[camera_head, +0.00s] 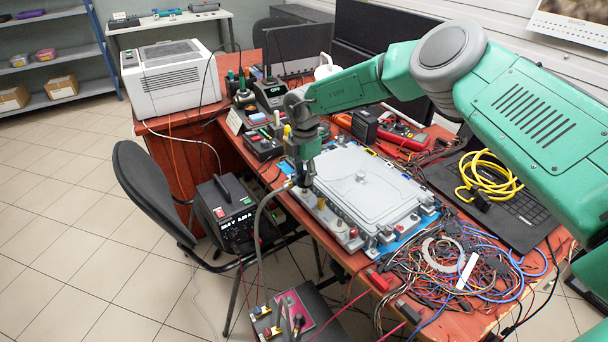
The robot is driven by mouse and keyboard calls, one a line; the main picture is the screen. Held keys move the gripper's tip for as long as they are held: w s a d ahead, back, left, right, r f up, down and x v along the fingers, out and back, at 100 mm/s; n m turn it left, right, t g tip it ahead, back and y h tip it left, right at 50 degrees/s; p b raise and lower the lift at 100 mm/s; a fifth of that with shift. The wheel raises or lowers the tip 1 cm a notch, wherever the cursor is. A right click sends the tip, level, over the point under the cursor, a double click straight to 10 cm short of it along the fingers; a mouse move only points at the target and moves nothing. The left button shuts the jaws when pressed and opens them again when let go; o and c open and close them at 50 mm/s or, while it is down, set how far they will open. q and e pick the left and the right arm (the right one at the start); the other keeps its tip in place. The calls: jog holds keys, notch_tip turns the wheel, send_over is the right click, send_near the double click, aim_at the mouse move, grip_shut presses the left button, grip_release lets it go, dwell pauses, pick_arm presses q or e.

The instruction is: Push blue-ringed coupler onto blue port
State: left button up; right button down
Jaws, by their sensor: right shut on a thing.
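The hose bends down from the gripper towards a dark box with brass fittings. Small fittings line the housing's near edge, including a brass one (321,202) and a red one (353,232). I cannot tell the blue port; the gripper may cover it. My left gripper is not in view.
The housing lies on a blue mat (398,246) on the red-brown table. Tangled wires (465,270) crowd the table's front right. A yellow cable coil (487,176) lies on a laptop. A black chair (150,190) and a black power unit (229,212) stand left of the table.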

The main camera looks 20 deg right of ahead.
jog(key=shift+f, duration=0.15)
jog(key=shift+f+b, duration=0.4)
jog(key=shift+f, duration=0.2)
jog(key=shift+f+b, duration=0.3)
jog(key=shift+f, duration=0.45)
dwell(2.8)
jog(key=c, duration=1.2)
grip_release()
jog(key=shift+o, duration=1)
